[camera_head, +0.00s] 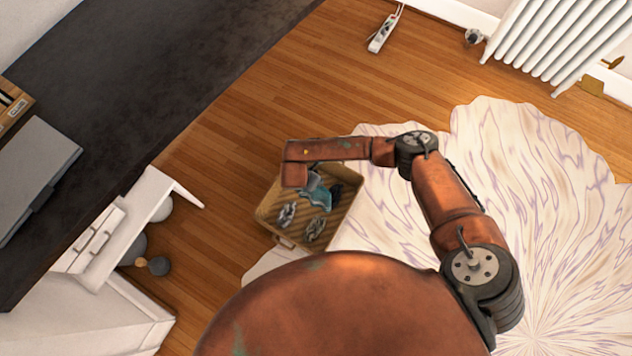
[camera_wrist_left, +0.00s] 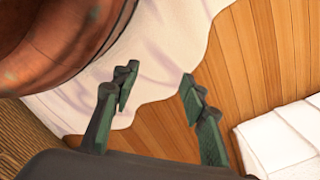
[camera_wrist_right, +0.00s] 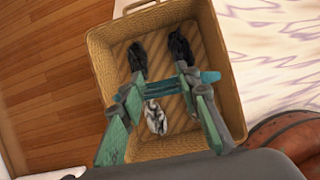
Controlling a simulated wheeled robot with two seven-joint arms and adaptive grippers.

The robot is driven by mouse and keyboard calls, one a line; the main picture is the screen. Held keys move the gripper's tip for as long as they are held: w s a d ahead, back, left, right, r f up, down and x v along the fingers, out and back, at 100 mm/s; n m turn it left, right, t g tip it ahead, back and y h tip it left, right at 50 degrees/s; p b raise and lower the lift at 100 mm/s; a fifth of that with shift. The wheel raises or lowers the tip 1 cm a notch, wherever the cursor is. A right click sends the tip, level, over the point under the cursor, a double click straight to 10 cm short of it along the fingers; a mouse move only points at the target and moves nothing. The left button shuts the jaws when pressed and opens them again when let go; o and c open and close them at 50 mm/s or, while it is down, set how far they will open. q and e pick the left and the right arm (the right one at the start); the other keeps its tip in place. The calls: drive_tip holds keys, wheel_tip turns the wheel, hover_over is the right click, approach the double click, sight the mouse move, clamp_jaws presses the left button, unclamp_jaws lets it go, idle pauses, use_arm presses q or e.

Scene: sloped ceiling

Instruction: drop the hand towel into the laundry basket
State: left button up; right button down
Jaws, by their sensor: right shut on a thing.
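The hand towel (camera_wrist_right: 170,87) is a teal cloth seen as a narrow strip between the fingers of my right gripper (camera_wrist_right: 160,80), which is shut on it. The towel also shows in the head view (camera_head: 319,194), partly under my right arm. The tan woven laundry basket (camera_wrist_right: 97,45) lies below the towel and the gripper in the right wrist view. In the head view the basket (camera_head: 345,216) stands at the centre, partly covered by my arm. My left gripper (camera_wrist_left: 158,90) is open and empty in its wrist view, away from the basket.
Several crumpled dark and grey-white items (camera_wrist_right: 155,117) lie in the basket. A pale patterned rug (camera_head: 540,190) is at right. A white desk (camera_head: 100,240) and dark countertop (camera_head: 180,90) are at left. A radiator (camera_head: 550,40) and power strip (camera_head: 383,33) are at the back.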

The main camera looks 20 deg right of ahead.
use_arm(q)
drive_tip(key=shift+w+d+r+b, duration=0.2)
drive_tip(key=shift+w+r, duration=0.1)
drive_tip(key=shift+r, duration=0.3)
drive_tip(key=shift+w+d+r+b, duration=0.15)
drive_tip(key=shift+w+r, duration=0.15)
drive_tip(key=shift+r, duration=0.25)
use_arm(e)
drive_tip(key=shift+f, duration=0.5)
drive_tip(key=c, duration=1.4)
unclamp_jaws()
drive_tip(key=shift+o, duration=0.2)
drive_tip(key=shift+r, duration=0.1)
drive_tip(key=v, duration=1.2)
